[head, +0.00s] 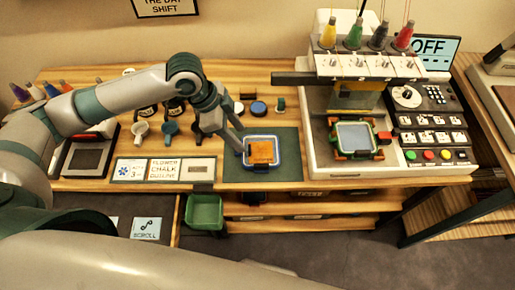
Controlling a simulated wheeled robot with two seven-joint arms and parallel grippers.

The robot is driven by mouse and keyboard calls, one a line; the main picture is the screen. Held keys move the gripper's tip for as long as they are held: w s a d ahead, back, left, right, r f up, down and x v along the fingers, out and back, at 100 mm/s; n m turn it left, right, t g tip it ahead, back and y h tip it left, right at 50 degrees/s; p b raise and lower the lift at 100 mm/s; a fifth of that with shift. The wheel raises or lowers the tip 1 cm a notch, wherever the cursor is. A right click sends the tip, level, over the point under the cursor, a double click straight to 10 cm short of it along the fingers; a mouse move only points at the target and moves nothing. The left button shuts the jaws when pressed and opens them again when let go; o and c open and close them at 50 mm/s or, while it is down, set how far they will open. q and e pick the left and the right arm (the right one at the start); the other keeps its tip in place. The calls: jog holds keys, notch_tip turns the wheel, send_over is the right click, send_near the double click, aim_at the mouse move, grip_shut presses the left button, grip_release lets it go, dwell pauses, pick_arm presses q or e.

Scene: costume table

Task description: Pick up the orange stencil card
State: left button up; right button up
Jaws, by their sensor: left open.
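The orange stencil card (260,152) lies inside a blue-rimmed frame (262,166) on a dark green mat (288,150). My left gripper (241,149) reaches in from the left, pointing down, with its fingertips close to the card's left edge. Its jaws are open. I cannot tell whether a finger touches the card or frame. My right gripper is not in view.
An embroidery machine (310,140) with coloured thread cones and a hooped frame stands to the right. Small cups (140,132), label cards (163,169) and a dark box lie left. A green bin (204,212) sits below the table's front edge.

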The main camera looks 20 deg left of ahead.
aim_at(250, 148)
pick_arm(q)
jog(key=shift+x, duration=1.3)
jog(key=shift+w+d+f+p, duration=0.2)
jog(key=shift+f+p, duration=0.45)
jog(key=shift+p, duration=0.05)
jog(key=shift+w+p+x, duration=0.2)
jog(key=shift+p+x, duration=0.35)
jog(key=shift+x, duration=1.35)
jog(key=shift+a, duration=0.2)
jog(key=c, duration=1)
jog(key=shift+c, duration=0.7)
